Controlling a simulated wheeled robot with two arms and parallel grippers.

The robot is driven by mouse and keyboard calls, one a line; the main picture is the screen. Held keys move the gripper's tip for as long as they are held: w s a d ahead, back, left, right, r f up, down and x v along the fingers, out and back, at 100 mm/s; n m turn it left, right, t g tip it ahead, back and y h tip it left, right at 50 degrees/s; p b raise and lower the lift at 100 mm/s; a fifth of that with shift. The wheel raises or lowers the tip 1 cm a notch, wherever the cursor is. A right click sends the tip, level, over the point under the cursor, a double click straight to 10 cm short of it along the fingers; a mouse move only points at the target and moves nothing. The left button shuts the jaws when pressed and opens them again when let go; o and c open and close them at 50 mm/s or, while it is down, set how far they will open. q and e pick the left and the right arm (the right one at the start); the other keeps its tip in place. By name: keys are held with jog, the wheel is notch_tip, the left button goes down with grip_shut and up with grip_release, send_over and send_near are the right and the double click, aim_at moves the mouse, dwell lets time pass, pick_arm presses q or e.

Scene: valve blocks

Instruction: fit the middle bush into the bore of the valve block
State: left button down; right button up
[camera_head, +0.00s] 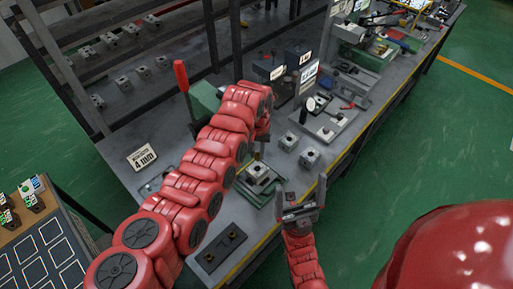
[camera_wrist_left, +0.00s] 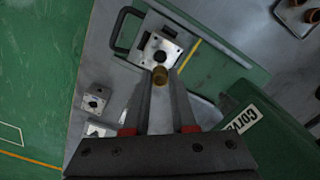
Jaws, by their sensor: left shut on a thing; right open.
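The valve block (camera_head: 259,171) is a pale square block seated on a green base plate in the head view. In the left wrist view the valve block (camera_wrist_left: 164,45) shows its top face, with a dark round bore near its middle. My left gripper (camera_wrist_left: 160,84) is shut on a brass-coloured bush (camera_wrist_left: 159,74). The bush overlaps the near edge of the block's top in that view; whether it touches the block I cannot tell. In the head view my left gripper (camera_head: 258,150) is above the block, mostly hidden by my arm. My right gripper (camera_head: 303,208) is open and empty, right of the block.
Two more pale blocks (camera_head: 288,141) (camera_head: 310,157) stand on the bench behind the fixture. A green press (camera_head: 205,100) with a red handle stands behind my left arm. A dark plate (camera_head: 222,247) with small parts lies near the front. Shelves hold several blocks.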

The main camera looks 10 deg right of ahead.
aim_at(257, 159)
pick_arm(q)
jog(key=shift+s, duration=0.15)
jog(key=shift+w+f, duration=0.2)
jog(key=shift+f, duration=0.2)
notch_tip(257, 159, down, 2)
jog(key=shift+s+f+b, duration=0.1)
jog(key=shift+s+b, duration=0.05)
jog(key=shift+b, duration=0.9)
jog(key=shift+f+b, duration=0.8)
jog(key=shift+f, duration=0.35)
jog(key=shift+b, duration=0.35)
jog(key=shift+f+b, duration=0.5)
jog(key=shift+f, duration=0.15)
jog(key=c, duration=0.7)
grip_release()
